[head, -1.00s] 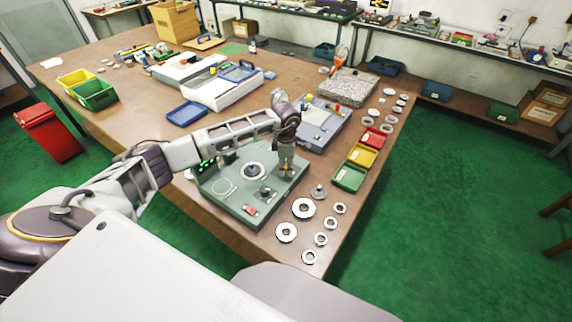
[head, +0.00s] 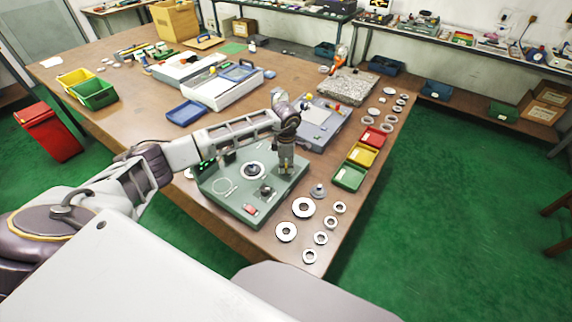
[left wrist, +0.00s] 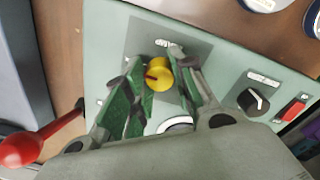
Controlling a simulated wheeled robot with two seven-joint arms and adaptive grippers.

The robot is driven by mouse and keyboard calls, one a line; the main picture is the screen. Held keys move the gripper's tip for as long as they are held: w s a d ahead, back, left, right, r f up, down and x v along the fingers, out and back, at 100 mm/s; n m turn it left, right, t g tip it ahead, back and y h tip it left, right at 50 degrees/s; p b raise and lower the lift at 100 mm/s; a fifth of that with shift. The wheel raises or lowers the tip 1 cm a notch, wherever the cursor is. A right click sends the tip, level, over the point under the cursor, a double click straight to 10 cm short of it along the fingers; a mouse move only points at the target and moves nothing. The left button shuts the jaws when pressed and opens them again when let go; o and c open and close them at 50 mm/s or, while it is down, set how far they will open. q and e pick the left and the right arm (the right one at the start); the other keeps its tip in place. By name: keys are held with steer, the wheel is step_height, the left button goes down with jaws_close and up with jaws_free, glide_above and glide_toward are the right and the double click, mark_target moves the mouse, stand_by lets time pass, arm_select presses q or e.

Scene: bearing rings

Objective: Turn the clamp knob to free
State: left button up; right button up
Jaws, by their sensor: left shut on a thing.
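The green-grey fixture (head: 228,203) stands at the near end of the wooden table. My left gripper (head: 285,170) points down at its right rear part. In the left wrist view, my left gripper (left wrist: 158,80) has its green fingers on either side of a round yellow knob (left wrist: 160,78) with a dark red pointer mark, and is shut on it. A label plate lies behind the knob; its text is too small to read. In the head view the knob is mostly hidden by the gripper. My right gripper is not in view.
A black knob (left wrist: 253,100) and a red switch (left wrist: 291,109) sit on the same fixture. Metal rings (head: 303,208) lie to its right, near the table edge. Red, yellow and green trays (head: 349,177) stand beyond them. A red-ended lever (left wrist: 22,149) shows in the wrist view.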

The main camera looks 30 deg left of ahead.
arm_select(q)
steer(key=shift+n, duration=0.4)
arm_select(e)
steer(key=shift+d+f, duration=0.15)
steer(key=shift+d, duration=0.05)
arm_select(q)
steer(key=shift+n+b, duration=0.4)
steer(key=shift+n, duration=0.4)
steer(key=n+b, duration=0.1)
steer(key=n, duration=0.7)
steer(key=shift+w, duration=0.1)
steer(key=shift+n+b, duration=0.3)
steer(key=shift+n, duration=0.1)
steer(key=n, duration=0.3)
steer(key=shift+n, duration=0.4)
steer(key=shift+r+n+g, duration=0.1)
steer(key=shift+n+g, duration=0.2)
steer(key=shift+n, duration=1.1)
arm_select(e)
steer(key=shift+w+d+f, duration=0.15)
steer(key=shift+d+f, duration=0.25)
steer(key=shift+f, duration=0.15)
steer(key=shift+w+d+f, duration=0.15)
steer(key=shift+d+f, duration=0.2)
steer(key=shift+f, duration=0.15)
arm_select(q)
steer(key=o, duration=1.1)
steer(key=shift+c, duration=0.2)
